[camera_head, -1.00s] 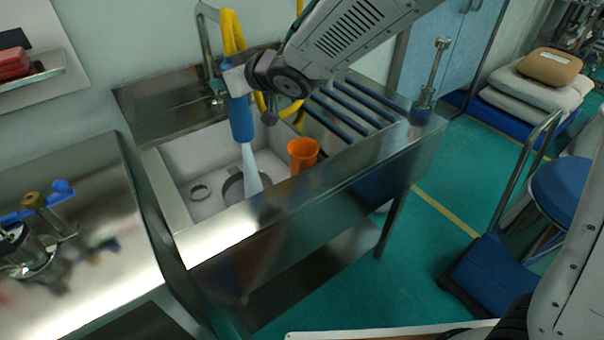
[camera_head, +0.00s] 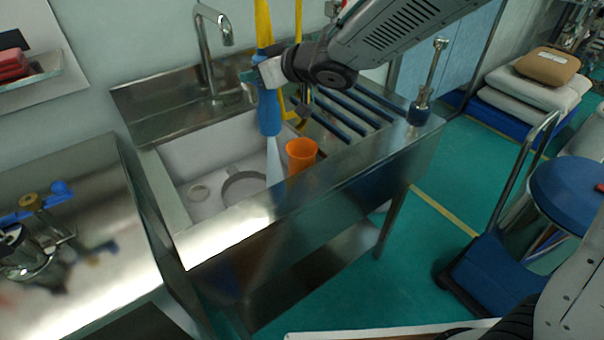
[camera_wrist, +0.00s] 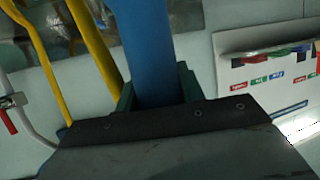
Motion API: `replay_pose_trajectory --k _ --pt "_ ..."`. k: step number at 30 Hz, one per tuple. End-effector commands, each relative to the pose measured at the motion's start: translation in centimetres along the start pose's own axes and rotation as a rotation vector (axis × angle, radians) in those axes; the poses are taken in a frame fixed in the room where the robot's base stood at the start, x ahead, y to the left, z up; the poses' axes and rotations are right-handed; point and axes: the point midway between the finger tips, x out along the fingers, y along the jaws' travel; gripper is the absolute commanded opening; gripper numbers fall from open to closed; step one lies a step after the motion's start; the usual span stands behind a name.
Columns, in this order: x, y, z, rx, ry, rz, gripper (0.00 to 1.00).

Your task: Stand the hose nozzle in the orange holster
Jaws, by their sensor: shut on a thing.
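The hose nozzle has a blue grip (camera_head: 268,112) and a pale tapered tip (camera_head: 274,160) pointing down, with a yellow hose (camera_head: 264,25) rising from its top. My gripper (camera_head: 266,78) is shut on the blue grip and holds the nozzle nearly upright above the sink. In the wrist view the blue grip (camera_wrist: 146,50) stands between the green fingers. The orange holster (camera_head: 301,154) is an open cup at the sink's front right. The nozzle tip is just left of the holster and apart from its mouth in the head view; its exact depth is hard to tell.
The steel sink (camera_head: 222,160) has a faucet (camera_head: 207,45) at the back left. A rack of blue bars (camera_head: 345,110) lies to the right, with a metal-stemmed tool (camera_head: 428,85) beyond it. A steel bench (camera_head: 75,250) stands at the left.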

Motion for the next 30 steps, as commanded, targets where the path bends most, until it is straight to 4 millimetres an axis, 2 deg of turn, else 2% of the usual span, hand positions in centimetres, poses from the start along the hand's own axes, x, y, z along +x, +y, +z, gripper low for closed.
replay_pose_trajectory --k 6,18,30 --pt "-1.3 1.6 0.5 0.001 0.001 0.002 0.16" --pt "-1.6 2.0 0.6 0.001 0.001 0.001 0.16" --pt "-4.2 5.3 1.7 0.000 0.001 0.002 0.16"
